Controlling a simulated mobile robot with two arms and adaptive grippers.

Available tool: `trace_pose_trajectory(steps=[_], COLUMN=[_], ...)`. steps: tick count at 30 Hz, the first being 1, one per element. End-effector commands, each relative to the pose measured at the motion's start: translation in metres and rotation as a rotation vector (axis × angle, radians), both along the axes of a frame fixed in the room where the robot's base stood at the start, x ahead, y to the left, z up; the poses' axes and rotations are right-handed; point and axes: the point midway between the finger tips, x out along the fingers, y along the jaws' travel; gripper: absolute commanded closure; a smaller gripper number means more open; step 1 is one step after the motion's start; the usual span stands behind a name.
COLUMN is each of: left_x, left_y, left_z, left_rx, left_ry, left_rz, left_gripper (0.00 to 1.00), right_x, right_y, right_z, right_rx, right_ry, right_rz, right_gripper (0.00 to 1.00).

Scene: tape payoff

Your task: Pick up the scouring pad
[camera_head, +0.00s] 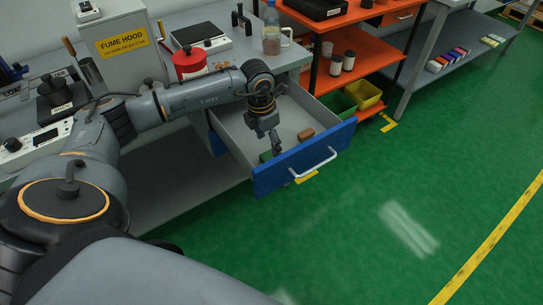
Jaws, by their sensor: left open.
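A drawer (228,128) with a blue front stands pulled out from under the bench. My left gripper (276,148) is open and points down into the drawer, close behind its front panel. A small green piece (265,156), likely the scouring pad, lies on the drawer floor just left of the fingertips. It is partly hidden, and I cannot tell whether the fingers touch it. A brown block (305,135) lies in the drawer to the right of the gripper. My right gripper is not in view.
The drawer's front panel (270,179) and handle (318,166) stand close in front of the gripper. A red can (189,64) and a jar (271,42) stand on the bench above. An orange shelf cart (362,44) is at right. The green floor is clear.

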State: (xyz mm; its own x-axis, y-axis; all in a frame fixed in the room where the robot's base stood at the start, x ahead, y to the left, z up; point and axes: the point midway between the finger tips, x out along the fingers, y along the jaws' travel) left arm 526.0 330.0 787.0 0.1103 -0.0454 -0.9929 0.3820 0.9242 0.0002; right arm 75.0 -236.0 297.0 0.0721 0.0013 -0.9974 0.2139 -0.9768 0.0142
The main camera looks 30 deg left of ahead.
Motion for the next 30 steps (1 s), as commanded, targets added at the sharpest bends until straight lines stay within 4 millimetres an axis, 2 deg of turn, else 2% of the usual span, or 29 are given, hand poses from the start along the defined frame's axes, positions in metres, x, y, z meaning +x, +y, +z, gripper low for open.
trace_pose_trajectory(steps=[4, 10, 19, 20, 26, 30], left_x=[0.0, 0.003, 0.004, 0.004, 0.004, 0.004], left_y=[-0.003, -0.006, -0.007, -0.007, -0.007, -0.006], left_z=[-0.017, -0.045, -0.052, -0.051, -0.051, -0.051], left_rx=[0.0, 0.0, -0.001, -0.001, -0.001, -0.001], left_ry=[0.004, 0.003, 0.0, 0.0, 0.0, 0.0], left_rz=[-0.001, 0.001, 0.0, 0.0, 0.0, 0.0], left_gripper=[0.34, 0.34, 0.34, 0.36, 0.77, 0.78], right_x=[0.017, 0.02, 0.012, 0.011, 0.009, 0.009], right_y=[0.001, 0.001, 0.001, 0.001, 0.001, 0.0], right_z=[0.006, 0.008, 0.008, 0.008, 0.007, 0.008], right_rx=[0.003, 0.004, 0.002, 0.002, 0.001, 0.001], right_ry=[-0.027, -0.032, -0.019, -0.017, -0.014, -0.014], right_rz=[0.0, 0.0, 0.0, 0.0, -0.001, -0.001], right_gripper=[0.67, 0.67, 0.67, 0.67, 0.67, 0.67])
